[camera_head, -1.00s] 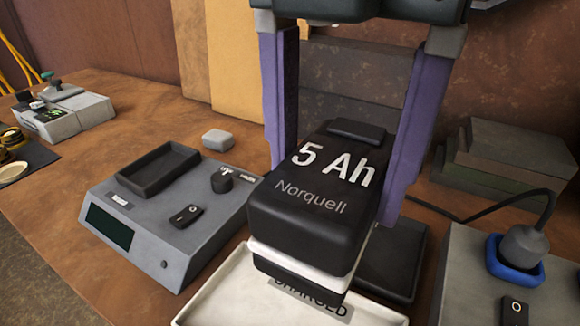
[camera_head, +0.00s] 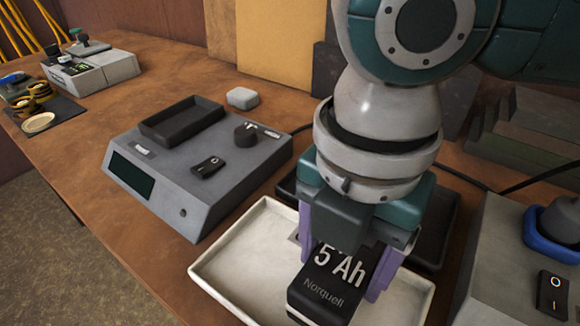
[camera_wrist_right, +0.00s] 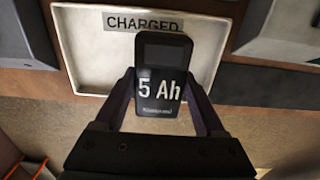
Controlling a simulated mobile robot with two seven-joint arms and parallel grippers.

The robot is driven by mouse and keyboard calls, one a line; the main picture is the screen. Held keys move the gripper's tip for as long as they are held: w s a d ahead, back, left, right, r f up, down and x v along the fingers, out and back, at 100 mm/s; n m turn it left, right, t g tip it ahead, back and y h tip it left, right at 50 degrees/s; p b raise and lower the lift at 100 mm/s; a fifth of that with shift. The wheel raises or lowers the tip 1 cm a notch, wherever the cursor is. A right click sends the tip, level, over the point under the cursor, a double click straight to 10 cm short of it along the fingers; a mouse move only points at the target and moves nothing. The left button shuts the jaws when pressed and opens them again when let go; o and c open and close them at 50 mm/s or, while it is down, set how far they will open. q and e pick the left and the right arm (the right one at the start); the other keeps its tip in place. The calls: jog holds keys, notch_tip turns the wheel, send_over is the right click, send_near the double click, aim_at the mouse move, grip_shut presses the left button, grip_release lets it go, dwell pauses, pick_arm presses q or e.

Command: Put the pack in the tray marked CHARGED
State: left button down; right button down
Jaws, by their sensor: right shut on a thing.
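The black pack (camera_head: 325,285), marked "5 Ah" and "Norquell", is between the purple fingers of my right gripper (camera_head: 345,250), which is shut on it. In the right wrist view the pack (camera_wrist_right: 161,88) is upright between the fingertips (camera_wrist_right: 165,100). It overlaps the white tray (camera_head: 235,262), whose CHARGED label (camera_wrist_right: 143,22) shows in the wrist view. I cannot tell whether the pack touches the tray floor. My left gripper is out of view.
A grey charger-like box (camera_head: 185,170) with a dark screen stands left of the tray. A dark tray (camera_head: 440,225) lies behind it. A grey unit with a blue-ringed plug (camera_head: 550,235) stands at right.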

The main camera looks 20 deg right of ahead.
notch_tip(320, 180, down, 2)
jog(key=shift+f, duration=0.2)
jog(key=shift+f, duration=0.1)
grip_release()
